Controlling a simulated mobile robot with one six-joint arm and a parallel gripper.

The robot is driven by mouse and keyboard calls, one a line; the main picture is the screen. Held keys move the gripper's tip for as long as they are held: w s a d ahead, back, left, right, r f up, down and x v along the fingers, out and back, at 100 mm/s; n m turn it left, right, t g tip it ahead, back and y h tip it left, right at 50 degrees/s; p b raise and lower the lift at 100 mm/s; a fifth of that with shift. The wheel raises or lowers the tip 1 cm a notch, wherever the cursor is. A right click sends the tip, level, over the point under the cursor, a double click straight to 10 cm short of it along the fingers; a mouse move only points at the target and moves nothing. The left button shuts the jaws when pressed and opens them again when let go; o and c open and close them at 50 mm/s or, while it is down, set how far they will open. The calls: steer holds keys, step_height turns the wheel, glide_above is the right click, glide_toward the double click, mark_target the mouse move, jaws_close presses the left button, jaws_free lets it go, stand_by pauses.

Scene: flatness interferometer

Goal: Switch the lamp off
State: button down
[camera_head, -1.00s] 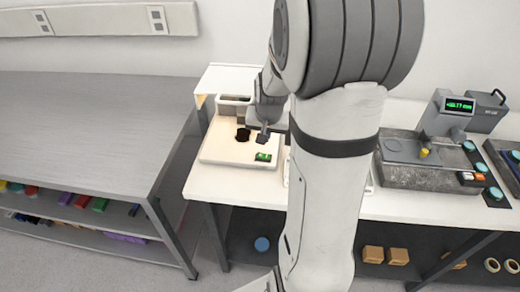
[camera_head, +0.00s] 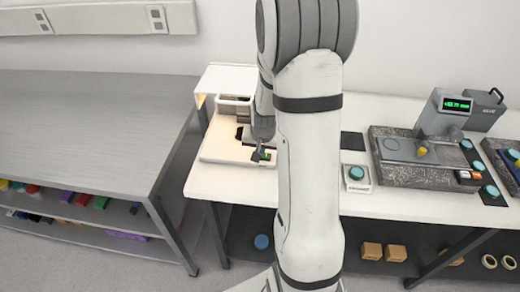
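The interferometer lamp unit is a white hood (camera_head: 228,77) over a cream base (camera_head: 215,148) at the left end of the white bench. A warm glow shows beneath the hood, at its left side. A small green-lit switch (camera_head: 266,157) sits on the front right of the base. My gripper (camera_head: 259,148) points down right at the switch and partly covers it. I cannot tell whether it touches the switch. The fingers are too small and hidden to tell open from shut. A dark round piece on the base is mostly hidden behind my gripper.
My arm hides the middle of the bench. A teal button box (camera_head: 357,174) stands right of it. A grey table (camera_head: 90,120) is at the left.

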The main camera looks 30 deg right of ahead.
steer(key=shift+w+a+f+b, duration=0.2)
steer(key=shift+f+b, duration=0.25)
steer(key=shift+b, duration=0.35)
steer(key=shift+s+r, duration=0.1)
steer(key=shift+r, duration=0.05)
